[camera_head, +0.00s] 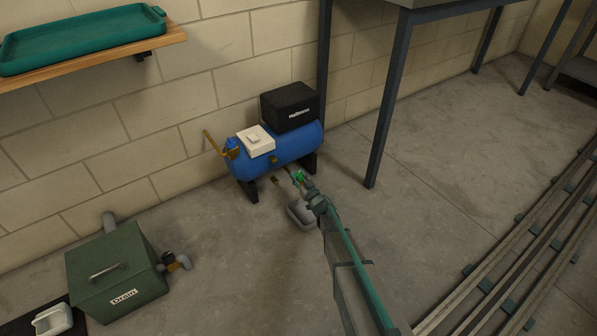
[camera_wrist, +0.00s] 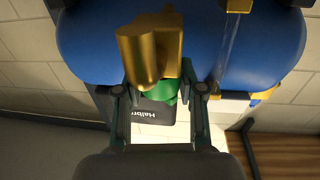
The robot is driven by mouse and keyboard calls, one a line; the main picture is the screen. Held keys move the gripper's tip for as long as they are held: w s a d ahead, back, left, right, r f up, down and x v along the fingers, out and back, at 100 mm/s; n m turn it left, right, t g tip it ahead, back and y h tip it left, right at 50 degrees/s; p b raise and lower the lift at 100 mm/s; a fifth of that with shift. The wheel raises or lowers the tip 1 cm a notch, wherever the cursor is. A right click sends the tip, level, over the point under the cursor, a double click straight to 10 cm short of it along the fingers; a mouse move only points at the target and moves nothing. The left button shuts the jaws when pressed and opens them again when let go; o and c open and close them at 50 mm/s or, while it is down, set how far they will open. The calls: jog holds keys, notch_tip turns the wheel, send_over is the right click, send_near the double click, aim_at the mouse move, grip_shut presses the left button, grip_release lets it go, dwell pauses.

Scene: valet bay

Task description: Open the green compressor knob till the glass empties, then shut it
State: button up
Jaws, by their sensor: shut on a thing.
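The compressor is a blue tank (camera_head: 285,150) on dark feet by the wall. It also fills the top of the wrist view (camera_wrist: 85,45). My gripper (camera_head: 301,183) reaches in at its front. In the wrist view my gripper (camera_wrist: 160,93) has its two fingers on either side of the green knob (camera_wrist: 161,101) and is shut on it. The knob shows as a small green spot in the head view (camera_head: 298,176). A brass fitting (camera_wrist: 150,50) stands in front of the knob. A clear glass tube (camera_wrist: 229,42) runs between brass ends; I cannot tell its level.
A grey tray (camera_head: 297,217) lies on the floor below my gripper, partly hidden. A black box (camera_head: 287,108) and a white box (camera_head: 255,142) sit on the tank. A green drain box (camera_head: 115,270) stands at the left. A table leg (camera_head: 387,110) is close on the right.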

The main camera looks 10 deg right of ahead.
jog(key=n+y+p, duration=0.1)
jog(key=p, duration=0.1)
jog(key=n+g+y+p, duration=0.1)
jog(key=y+p, duration=0.1)
jog(key=p, duration=0.1)
jog(key=shift+w+d+r, duration=0.15)
jog(key=shift+w+r, duration=0.05)
jog(key=shift+r, duration=0.15)
jog(key=n+g+y+p, duration=0.4)
jog(key=y+p, duration=0.1)
jog(key=p, duration=0.2)
jog(key=shift+w+f, duration=0.1)
jog(key=shift+f, duration=0.05)
jog(key=n+g+y+p, duration=0.2)
jog(key=n+g+p, duration=0.1)
jog(key=g, duration=0.1)
jog(key=shift+f+y, duration=0.1)
jog(key=shift+y, duration=0.3)
jog(key=shift+s+n+g+y+p, duration=0.2)
jog(key=shift+n+g+y+p, duration=0.1)
jog(key=shift+n+g+p, duration=0.35)
jog(key=shift+f+g, duration=0.1)
jog(key=shift+g, duration=0.25)
jog(key=o, duration=1.2)
jog(key=shift+s+a, duration=0.1)
jog(key=shift+a, duration=0.1)
jog(key=shift+c, duration=0.2)
jog(key=shift+d, duration=0.15)
